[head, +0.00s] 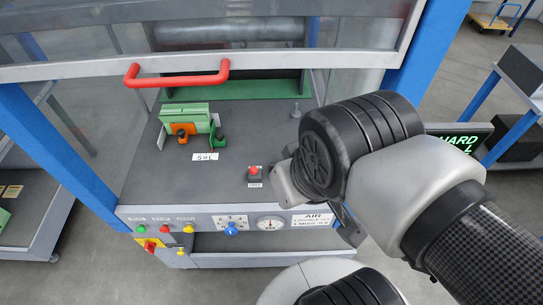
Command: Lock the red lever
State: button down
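A small red lever or switch (150,246) sits on a yellow plate at the lower left of the machine's front panel. It is too small to tell its exact setting. A larger red handle (178,75) is fixed to the lower frame of the clear guard, which is raised above the work surface. My gripper (322,200) is over the right part of the machine's front edge, well to the right of the red lever and apart from it. My wrist hides much of the gripper, so its opening and anything between its fingers cannot be made out.
The front panel (205,214) has green, red and yellow buttons, a blue knob (231,229) and a gauge (270,223). A red push button (254,171) and green blocks (186,119) with orange and green clamps stand on the grey top. Blue posts flank the machine.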

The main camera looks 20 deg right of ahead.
aim_at(253, 171)
jog(key=k+l, duration=0.75)
jog(key=k, duration=0.25)
jog(key=i, duration=0.45)
